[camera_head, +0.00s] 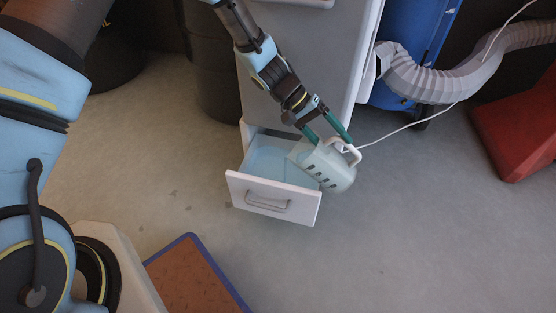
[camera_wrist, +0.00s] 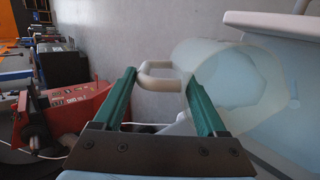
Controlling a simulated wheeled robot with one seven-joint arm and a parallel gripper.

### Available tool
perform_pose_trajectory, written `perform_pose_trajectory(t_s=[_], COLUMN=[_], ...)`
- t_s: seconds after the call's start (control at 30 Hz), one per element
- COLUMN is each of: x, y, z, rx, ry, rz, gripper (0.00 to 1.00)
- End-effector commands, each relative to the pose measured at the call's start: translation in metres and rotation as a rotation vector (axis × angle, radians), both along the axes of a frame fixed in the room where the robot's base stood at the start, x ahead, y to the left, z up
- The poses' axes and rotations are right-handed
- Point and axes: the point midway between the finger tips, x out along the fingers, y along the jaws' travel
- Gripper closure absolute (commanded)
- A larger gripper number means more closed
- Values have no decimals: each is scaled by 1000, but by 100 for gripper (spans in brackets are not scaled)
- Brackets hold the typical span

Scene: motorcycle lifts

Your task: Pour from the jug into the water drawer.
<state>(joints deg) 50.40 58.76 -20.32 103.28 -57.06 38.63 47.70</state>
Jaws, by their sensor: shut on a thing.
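The jug (camera_head: 335,176) is pale, with dark marks on its side, and is tilted over the right part of the open water drawer (camera_head: 270,198). The drawer is white with a grey handle, and light blue shows inside it. My gripper (camera_head: 331,137), with green fingers, is shut on the jug's handle. In the wrist view my gripper (camera_wrist: 165,92) has the pale handle between its fingertips, and the translucent jug (camera_wrist: 232,78) lies on its side to the right. I cannot tell whether any liquid is flowing.
The white cabinet (camera_head: 305,60) stands behind the drawer. A ribbed grey hose (camera_head: 430,82), a blue barrel (camera_head: 415,35) and a red machine (camera_head: 520,125) are at the right. A white cord crosses there. A brown mat (camera_head: 195,280) with a blue edge lies in front; floor at right front is clear.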

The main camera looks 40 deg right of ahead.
Motion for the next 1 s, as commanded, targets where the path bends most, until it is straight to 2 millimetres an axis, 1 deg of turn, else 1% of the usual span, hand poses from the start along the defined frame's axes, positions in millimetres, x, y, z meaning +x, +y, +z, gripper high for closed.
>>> perform_pose_trajectory(t_s=[1.0], x=[3], y=[2], z=[6], rx=[-32], ry=[42], rz=[0], gripper=[100])
